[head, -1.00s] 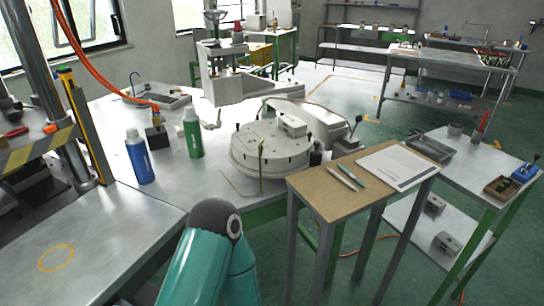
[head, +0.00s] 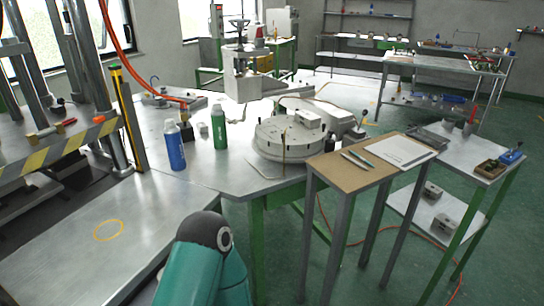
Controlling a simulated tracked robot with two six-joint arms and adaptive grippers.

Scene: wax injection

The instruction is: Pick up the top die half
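Two similar grey blocks lie on the lower shelf of the small right-hand table: one towards the back (head: 432,190) and one nearer the front (head: 443,225). I cannot tell from this distance which block is the top die half. A teal link of my own arm fills the bottom middle. Neither of my grippers shows.
A blue bottle (head: 174,146) and a green bottle (head: 219,127) stand left of the turntable. A small wooden-topped table (head: 340,172) with pens and paper stands right of it. The near-left metal surface (head: 75,262), marked with a yellow ring, is clear.

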